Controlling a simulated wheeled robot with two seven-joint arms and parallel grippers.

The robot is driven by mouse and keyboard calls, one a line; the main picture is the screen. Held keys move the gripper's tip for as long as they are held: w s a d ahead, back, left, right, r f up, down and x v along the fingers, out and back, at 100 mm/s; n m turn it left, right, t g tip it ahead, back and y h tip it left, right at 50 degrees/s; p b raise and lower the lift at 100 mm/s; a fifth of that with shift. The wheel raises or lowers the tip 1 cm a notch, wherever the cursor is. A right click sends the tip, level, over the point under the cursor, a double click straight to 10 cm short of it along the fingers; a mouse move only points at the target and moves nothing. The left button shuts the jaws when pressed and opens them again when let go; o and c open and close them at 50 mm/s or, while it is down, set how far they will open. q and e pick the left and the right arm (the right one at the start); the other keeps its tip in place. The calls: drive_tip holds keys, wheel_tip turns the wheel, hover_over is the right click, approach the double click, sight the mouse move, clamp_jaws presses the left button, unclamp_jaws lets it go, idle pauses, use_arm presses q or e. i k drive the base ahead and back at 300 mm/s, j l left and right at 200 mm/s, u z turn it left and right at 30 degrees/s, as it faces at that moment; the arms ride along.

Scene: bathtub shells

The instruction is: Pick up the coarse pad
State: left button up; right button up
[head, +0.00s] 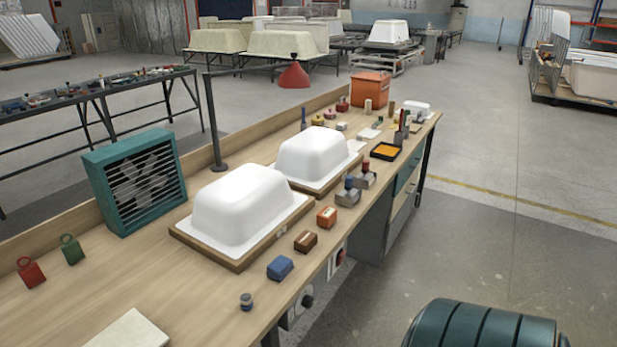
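Three small pad-like blocks lie in a row along the front edge of the wooden workbench (140,262). They are a blue block (280,267), a brown block (306,241) and an orange block (327,217). I cannot tell from their surfaces which one is the coarse pad. All three lie free on the bench top, apart from one another. Neither of my grippers is in view.
Two white tub shells (243,205) (316,155) sit on wooden boards behind the blocks. A teal fan box (136,181) and a thin dark post (214,130) stand toward the back edge. A small jar (246,301) stands near the front.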

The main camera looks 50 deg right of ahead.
sight(305, 243)
drive_tip(key=l, duration=0.55)
drive_tip(key=k+l, duration=0.15)
drive_tip(key=l, duration=0.95)
drive_tip(key=k+l+u, duration=0.1)
drive_tip(key=l, duration=0.4)
drive_tip(key=k+l, duration=0.1)
drive_tip(key=l, duration=0.45)
